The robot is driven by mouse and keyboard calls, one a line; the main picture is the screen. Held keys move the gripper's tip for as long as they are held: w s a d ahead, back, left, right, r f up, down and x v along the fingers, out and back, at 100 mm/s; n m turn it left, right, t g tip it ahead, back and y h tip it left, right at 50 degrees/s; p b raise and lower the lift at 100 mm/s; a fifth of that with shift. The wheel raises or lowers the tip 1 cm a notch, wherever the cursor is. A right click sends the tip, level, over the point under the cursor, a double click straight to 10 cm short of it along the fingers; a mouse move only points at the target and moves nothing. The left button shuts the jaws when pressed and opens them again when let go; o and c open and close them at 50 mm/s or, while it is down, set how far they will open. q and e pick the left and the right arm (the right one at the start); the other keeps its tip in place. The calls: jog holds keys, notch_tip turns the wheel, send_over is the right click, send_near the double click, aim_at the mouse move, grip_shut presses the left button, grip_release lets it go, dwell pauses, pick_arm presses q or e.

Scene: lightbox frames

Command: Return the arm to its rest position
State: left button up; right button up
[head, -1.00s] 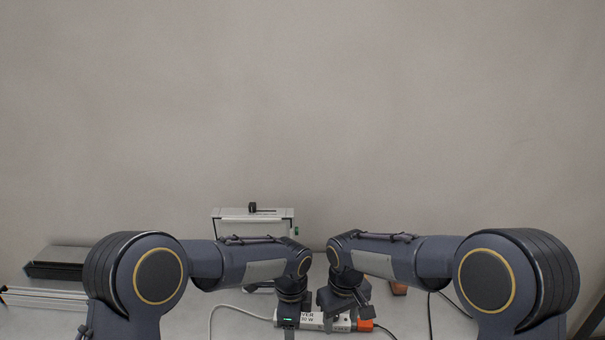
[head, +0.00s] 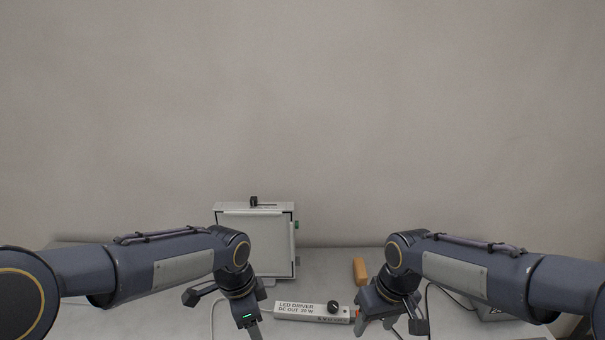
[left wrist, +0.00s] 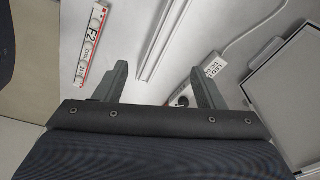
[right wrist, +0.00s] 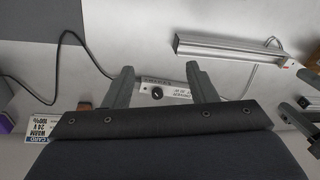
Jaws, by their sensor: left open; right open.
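My left gripper (head: 252,328) is low at the bottom of the head view, left of the LED driver box. Its two fingers stand apart with nothing between them in the left wrist view (left wrist: 162,86). My right gripper (head: 377,322) is just right of the white LED driver (head: 292,309), close to its orange end. Its fingers are also apart and empty in the right wrist view (right wrist: 160,88); the driver with its black knob shows beyond them. Both arms reach in from the sides with the forearms spread. The fingertips are partly cut off or hidden in the head view.
A white lightbox frame (head: 287,230) stands at the back, left of centre. An orange-brown block (head: 360,271) lies behind the right gripper. Cables run over the table. Aluminium profiles show in the left wrist (left wrist: 163,42) and right wrist (right wrist: 222,48) views. A plain wall fills the background.

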pick_arm(q)
jog(key=s+a+r+n+t+h+b, duration=0.1)
jog(key=s+a+r+n, duration=0.1)
jog(key=s+a+n, duration=0.3)
jog(key=s+a+r+n+t+b, duration=0.1)
jog(key=s+a+r+n, duration=0.15)
jog(key=s, duration=0.35)
jog(key=s+a+f+n+t+h+b, duration=0.1)
jog(key=s+a+f+n+t, duration=0.1)
jog(key=s+n, duration=0.6)
jog(key=s, duration=0.4)
jog(key=shift+a+f+t, duration=0.15)
jog(key=shift+a+t, duration=0.05)
jog(key=shift+t, duration=0.2)
pick_arm(e)
jog(key=s+d+m+t+y, duration=0.1)
jog(key=s+d+m+t, duration=0.1)
jog(key=s, duration=0.8)
jog(key=s+d+r+m+t+y, duration=0.1)
jog(key=s+d+m+t, duration=0.1)
jog(key=s, duration=0.8)
jog(key=shift+s+d+m+t, duration=0.3)
jog(key=shift+s+d+m, duration=0.15)
jog(key=shift+d, duration=0.55)
